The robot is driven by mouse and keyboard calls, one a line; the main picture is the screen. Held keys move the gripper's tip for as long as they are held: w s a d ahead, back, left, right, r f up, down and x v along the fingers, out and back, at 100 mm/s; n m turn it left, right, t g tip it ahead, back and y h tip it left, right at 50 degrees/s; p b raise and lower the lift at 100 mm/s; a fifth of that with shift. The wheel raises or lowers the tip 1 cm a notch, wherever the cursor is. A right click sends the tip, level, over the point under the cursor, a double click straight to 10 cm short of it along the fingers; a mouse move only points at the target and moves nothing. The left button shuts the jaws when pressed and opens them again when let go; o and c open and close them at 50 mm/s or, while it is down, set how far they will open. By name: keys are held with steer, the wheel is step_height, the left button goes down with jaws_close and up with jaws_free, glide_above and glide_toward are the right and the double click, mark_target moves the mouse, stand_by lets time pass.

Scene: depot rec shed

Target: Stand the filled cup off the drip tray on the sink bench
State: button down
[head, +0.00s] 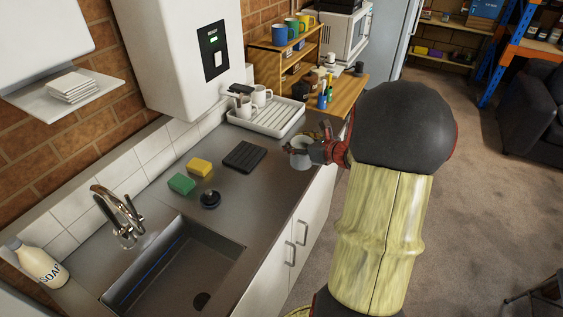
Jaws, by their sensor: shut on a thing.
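A pale cup (299,160) is at the front edge of the sink bench (262,212), right of a black ribbed mat. My gripper (317,149), reddish and dark, is shut on it from the right. The cup looks upright; its contents are too small to make out. I cannot tell whether its base touches the bench. A white slatted tray (283,126) lies behind it, under the boiler's black tap (240,89). White mugs (261,96) stand at the tray's back. The cup is apart from this tray in the picture.
The black ribbed mat (244,156), yellow sponge (199,167), green sponge (181,184) and a dark plug (210,199) lie on the bench. The sink (175,270) and faucet (122,212) are nearer. Bench between plug and front edge is clear. A wooden shelf (287,50) stands beyond.

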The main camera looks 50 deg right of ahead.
steer(key=shift+w+a+f+b, duration=0.25)
steer(key=shift+w+f+b, duration=0.6)
steer(key=shift+f, duration=0.65)
steer(key=shift+w+a+f+b, duration=0.25)
steer(key=shift+w+f+b, duration=0.3)
steer(key=shift+w+f, duration=0.75)
steer(key=shift+w+a+f+b, duration=0.25)
steer(key=shift+w+f+b, duration=0.45)
steer(key=shift+f, duration=1.05)
steer(key=shift+f, duration=0.2)
steer(key=c, duration=0.7)
jaws_free()
steer(key=shift+o, duration=0.5)
